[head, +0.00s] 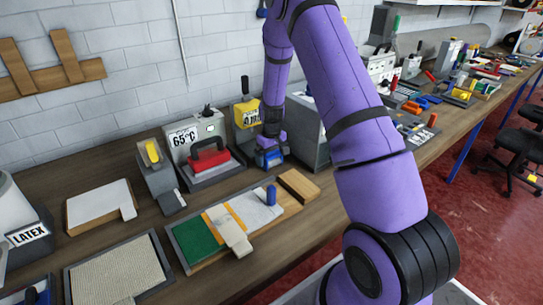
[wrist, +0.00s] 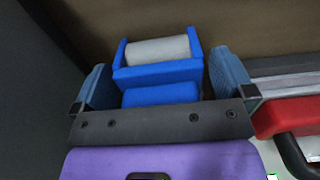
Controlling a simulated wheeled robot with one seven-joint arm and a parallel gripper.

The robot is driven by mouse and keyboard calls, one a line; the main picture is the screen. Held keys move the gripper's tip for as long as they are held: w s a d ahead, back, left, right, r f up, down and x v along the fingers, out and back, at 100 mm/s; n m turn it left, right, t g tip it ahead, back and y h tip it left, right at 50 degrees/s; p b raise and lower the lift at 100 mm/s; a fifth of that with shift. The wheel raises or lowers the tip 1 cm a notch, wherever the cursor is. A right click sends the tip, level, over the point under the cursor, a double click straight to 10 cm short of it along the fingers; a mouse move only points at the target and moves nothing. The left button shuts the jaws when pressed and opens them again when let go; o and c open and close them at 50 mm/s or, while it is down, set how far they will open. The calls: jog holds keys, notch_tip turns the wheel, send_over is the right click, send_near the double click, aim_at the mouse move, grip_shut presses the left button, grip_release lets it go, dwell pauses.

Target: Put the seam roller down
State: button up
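The seam roller, with a grey cylinder (wrist: 158,50) in a blue frame (wrist: 160,72), shows in the wrist view. Its blue handle (wrist: 160,94) points back towards my palm. My gripper (wrist: 163,82) has its two blue-grey fingers far apart at the ends of the palm, one on each side of the roller. Dark gaps show between the handle and both fingers; the frame comes very close to them. In the head view my gripper (head: 269,158) is low over the bench, right of the red-handled iron (head: 209,158). The roller is hard to separate from the fingers there.
The wooden bench (head: 330,190) is crowded. Near my gripper are a yellow device (head: 246,113), a grey box (head: 308,130), a wooden block (head: 299,185) and a board with a green panel (head: 200,244) and a blue peg (head: 271,195). The iron's red part shows close right in the wrist view (wrist: 285,115).

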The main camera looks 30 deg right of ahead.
notch_tip(320, 180, up, 13)
jog(key=shift+a+f, duration=0.1)
jog(key=shift+f, duration=0.05)
jog(key=s+a+r+t, duration=0.1)
jog(key=s+a+r, duration=0.4)
jog(key=r, duration=0.5)
jog(key=s+a+r+t, duration=0.1)
jog(key=s+a+r, duration=0.3)
jog(key=s+r, duration=0.4)
jog(key=s+a+r+t, duration=0.1)
jog(key=s+a+r, duration=0.1)
jog(key=s, duration=0.5)
jog(key=s+a+r+t, duration=0.1)
jog(key=s+a+r, duration=0.1)
jog(key=s, duration=0.5)
jog(key=s+a+r+t, duration=0.1)
jog(key=s+a+r, duration=0.1)
jog(key=s+r, duration=0.2)
jog(key=s, duration=0.3)
jog(key=shift+s, duration=0.25)
jog(key=shift+a, duration=0.1)
